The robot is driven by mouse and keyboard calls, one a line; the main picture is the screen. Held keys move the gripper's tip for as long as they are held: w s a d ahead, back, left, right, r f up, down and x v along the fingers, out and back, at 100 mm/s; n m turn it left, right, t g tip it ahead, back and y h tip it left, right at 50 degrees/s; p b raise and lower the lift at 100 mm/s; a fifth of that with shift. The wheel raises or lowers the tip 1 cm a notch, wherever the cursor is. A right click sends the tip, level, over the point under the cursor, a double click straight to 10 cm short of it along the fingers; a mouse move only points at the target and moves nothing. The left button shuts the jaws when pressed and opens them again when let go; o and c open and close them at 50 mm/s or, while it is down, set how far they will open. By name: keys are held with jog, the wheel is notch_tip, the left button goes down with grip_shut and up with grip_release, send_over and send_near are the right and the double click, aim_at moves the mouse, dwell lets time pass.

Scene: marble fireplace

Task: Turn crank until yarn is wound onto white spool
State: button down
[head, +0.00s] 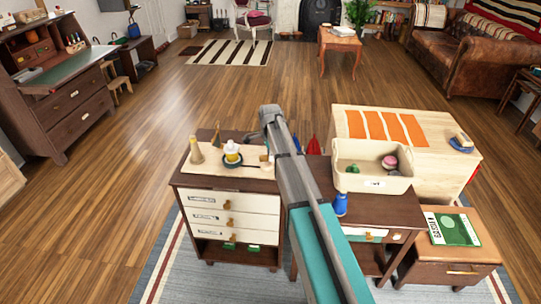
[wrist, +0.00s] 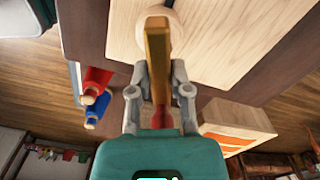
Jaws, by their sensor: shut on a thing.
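In the wrist view, my gripper (wrist: 158,85) is shut on a brown-gold wooden bar (wrist: 158,45), seemingly the crank, with a finger on each side. The bar's far end lies over a round pale wooden piece (wrist: 175,14) on a pale board; a dark red part (wrist: 163,119) shows between the fingers. In the head view, a white spool (head: 232,149) with some yellow on it stands on the pale board (head: 205,173) atop the left cabinet. My arm hides the gripper and the bar there. The yarn's path is too small to tell.
A cream bin (head: 348,182) with small items stands right of my arm. A blue spool (head: 340,204) stands before it, and a red one (head: 313,146) is farther back. A wooden cone (head: 196,150) stands left of the white spool.

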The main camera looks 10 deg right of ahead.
jog(key=shift+s+d+m, duration=0.15)
jog(key=shift+d+m, duration=0.05)
jog(key=shift+m, duration=0.1)
jog(key=c, duration=0.6)
grip_release()
jog(key=shift+o, duration=0.2)
jog(key=shift+a+r, duration=0.1)
